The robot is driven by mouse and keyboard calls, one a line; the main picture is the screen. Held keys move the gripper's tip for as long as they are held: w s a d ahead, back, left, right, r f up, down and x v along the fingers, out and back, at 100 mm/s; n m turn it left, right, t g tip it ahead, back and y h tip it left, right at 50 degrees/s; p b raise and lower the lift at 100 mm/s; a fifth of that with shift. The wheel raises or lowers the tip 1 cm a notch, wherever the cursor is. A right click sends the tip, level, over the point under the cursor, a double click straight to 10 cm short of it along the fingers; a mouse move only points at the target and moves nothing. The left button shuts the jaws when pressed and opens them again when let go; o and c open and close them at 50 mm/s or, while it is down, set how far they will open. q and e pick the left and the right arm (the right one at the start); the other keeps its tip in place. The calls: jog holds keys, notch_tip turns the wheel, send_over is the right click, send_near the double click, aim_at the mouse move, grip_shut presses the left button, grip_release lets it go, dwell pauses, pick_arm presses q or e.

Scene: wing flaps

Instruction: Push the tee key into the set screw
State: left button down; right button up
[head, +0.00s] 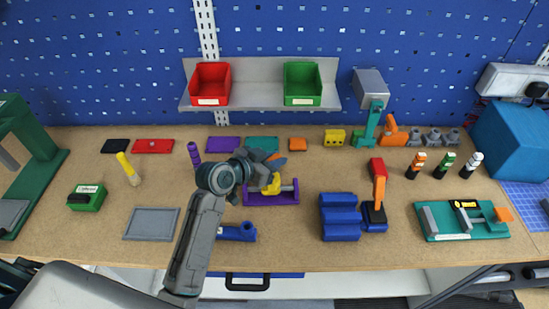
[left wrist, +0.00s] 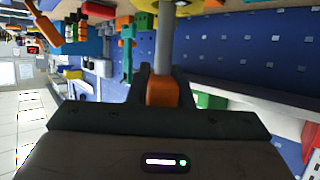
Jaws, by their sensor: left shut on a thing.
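My left gripper (head: 268,168) is over the middle of the bench, just above the purple stand (head: 272,199). In the left wrist view its dark fingers (left wrist: 162,88) are shut on the orange grip of the tee key (left wrist: 163,90). A grey shaft (left wrist: 165,42) runs from the grip away from the gripper. Some orange (head: 279,161) also shows beside the gripper in the head view. A yellow part (head: 272,185) sits on a grey rod across the purple stand. I cannot make out the set screw or whether the key touches it. My right gripper is not in view.
A blue block (head: 237,232) lies in front of the purple stand, and a larger blue stepped block (head: 340,217) stands to its right. A grey tray (head: 152,224) lies to the left. Red (head: 210,84) and green (head: 303,84) bins sit on the shelf behind.

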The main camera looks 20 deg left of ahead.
pick_arm(q)
jog(key=shift+f, duration=0.1)
dwell(0.3)
jog(key=c, duration=1.2)
grip_release()
jog(key=shift+c, duration=0.2)
jog(key=shift+o, duration=0.5)
jog(key=o, duration=0.5)
